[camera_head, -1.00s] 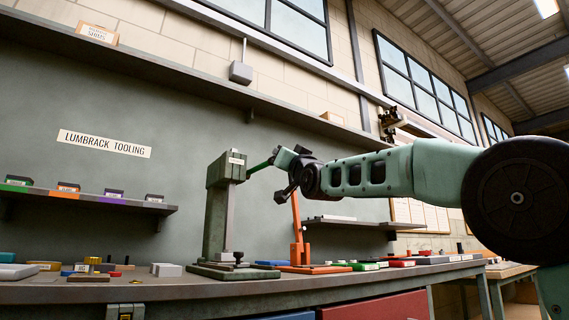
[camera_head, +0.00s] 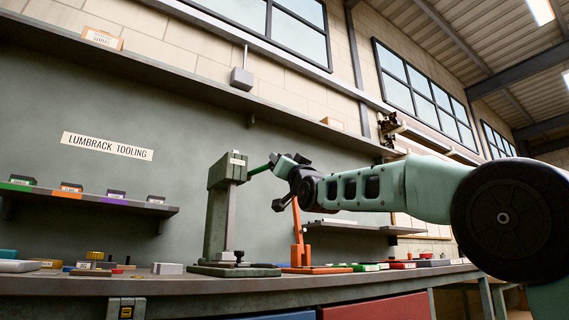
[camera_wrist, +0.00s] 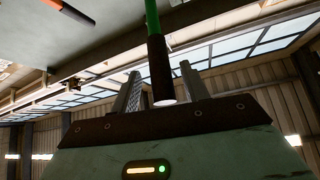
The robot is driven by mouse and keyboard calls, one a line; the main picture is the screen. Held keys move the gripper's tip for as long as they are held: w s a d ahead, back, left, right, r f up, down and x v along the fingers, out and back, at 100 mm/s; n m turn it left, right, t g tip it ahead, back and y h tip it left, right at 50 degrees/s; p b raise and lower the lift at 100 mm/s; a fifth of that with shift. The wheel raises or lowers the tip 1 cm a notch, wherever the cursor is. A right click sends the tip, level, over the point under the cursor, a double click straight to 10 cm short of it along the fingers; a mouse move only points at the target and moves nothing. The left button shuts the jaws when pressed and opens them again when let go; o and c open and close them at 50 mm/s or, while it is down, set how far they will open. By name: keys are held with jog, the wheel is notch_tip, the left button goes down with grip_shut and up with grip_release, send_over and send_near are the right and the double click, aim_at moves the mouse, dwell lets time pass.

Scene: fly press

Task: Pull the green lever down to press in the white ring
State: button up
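The green fly press (camera_head: 216,215) stands on the bench. Its green lever (camera_head: 259,168) sticks out to the right from the head and slopes up toward my gripper (camera_head: 281,165). In the wrist view, the green lever (camera_wrist: 152,18) ends in a dark grip, which lies between the two fingers of my gripper (camera_wrist: 161,78). Gaps show on both sides of the grip, so the fingers look open around it. A dark knobbed part (camera_head: 238,257) sits on the press base. I cannot make out the white ring.
An orange press (camera_head: 298,245) stands right of the green one, just below my arm. Several small blocks lie on the bench (camera_head: 70,288). A shelf (camera_head: 90,199) with labelled bins hangs at left, another shelf (camera_head: 345,228) at right.

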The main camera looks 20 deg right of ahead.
jog(key=shift+s, duration=0.1)
jog(key=v, duration=1.7)
jog(key=shift+s+d, duration=0.1)
dwell(0.9)
